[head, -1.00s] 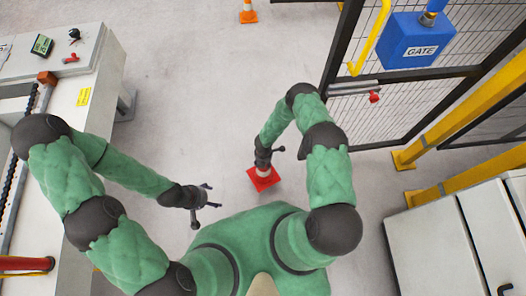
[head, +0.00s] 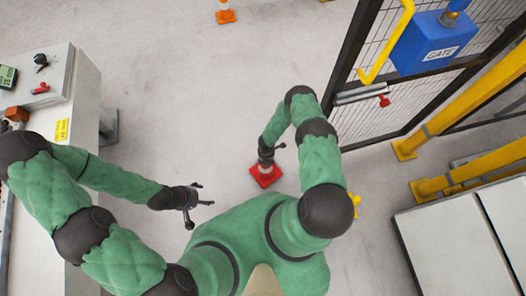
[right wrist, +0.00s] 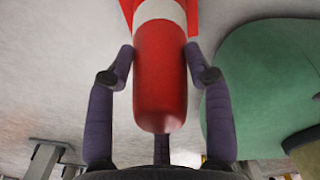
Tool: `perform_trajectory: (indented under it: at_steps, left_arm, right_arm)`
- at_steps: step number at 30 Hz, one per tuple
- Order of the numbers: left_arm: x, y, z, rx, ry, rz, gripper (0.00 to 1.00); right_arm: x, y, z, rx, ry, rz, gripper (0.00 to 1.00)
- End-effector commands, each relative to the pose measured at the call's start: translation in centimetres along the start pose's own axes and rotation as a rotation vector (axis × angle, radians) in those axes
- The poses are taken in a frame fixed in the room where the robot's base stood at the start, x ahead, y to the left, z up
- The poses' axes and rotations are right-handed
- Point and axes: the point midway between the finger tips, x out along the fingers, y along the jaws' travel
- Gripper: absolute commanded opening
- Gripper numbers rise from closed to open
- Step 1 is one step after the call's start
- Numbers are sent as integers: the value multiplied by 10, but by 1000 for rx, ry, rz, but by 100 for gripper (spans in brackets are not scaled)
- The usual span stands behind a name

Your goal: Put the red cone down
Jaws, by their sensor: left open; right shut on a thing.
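The red cone (head: 265,176) shows in the head view below my right gripper (head: 266,155), its square red base lowest. In the right wrist view the red cone (right wrist: 160,80) has its rounded red top pointing at the palm, with a white band farther along. The right gripper (right wrist: 160,62) is shut around the upper part, with fingers on both sides. The cone looks roughly upright; I cannot tell whether its base touches the floor. My left gripper (head: 192,205) is open and empty, left of my body.
A grey control cabinet (head: 62,100) stands at left. A mesh gate with a blue box (head: 425,42), yellow posts (head: 470,105) and pale cabinets (head: 450,240) stand at right. An orange cone (head: 226,16) stands far back. The floor around the red cone is clear.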

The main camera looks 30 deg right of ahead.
Motion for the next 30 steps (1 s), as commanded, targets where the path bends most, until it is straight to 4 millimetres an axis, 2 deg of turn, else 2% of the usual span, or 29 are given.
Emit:
perform_trajectory:
  at_steps: [1,3,15,16,18,30]
  left_arm:
    - [8,-3,0,0,0,0,73]
    - [11,-4,0,-1,-1,0,73]
    - [10,-4,0,0,-1,0,73]
    - [10,-4,0,0,-1,0,73]
    - [10,-4,0,-1,-1,0,73]
    - [10,-4,0,-1,-1,0,73]
  right_arm:
    - [14,-6,-3,-1,6,-3,0]
    - [21,-9,-2,-1,5,-2,0]
    - [23,-10,-1,-3,5,-2,0]
    - [23,-10,-2,-3,5,-2,60]
    - [23,-10,-2,-3,5,-2,76]
    - [20,-9,-1,-3,4,-1,76]
